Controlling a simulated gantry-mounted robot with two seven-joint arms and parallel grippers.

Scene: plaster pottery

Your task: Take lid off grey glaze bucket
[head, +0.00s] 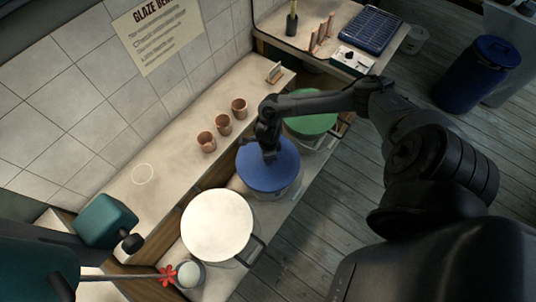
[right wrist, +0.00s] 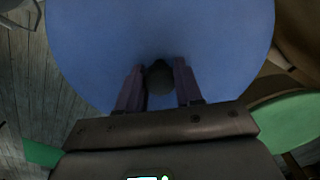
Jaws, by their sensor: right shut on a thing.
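A round blue lid (head: 268,166) sits on a bucket in the middle of the head view; the bucket's wall shows only a little below the rim, so I cannot tell its colour. My right gripper (head: 268,152) is above the lid's centre. In the right wrist view, my right gripper's fingers (right wrist: 159,84) are shut on the dark knob (right wrist: 159,76) of the blue lid (right wrist: 215,45). The lid looks level, and I cannot tell whether it is clear of the rim. A white-topped bucket (head: 217,225) stands at its lower left, a green-lidded one (head: 312,125) at its upper right. My left gripper is not in view.
Several terracotta cups (head: 223,125) stand on the pale counter along the tiled wall. A teal mixer (head: 107,220) and a rod with a red propeller (head: 168,274) are at lower left. A blue bin (head: 475,72) stands on the wooden floor, mostly free at right.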

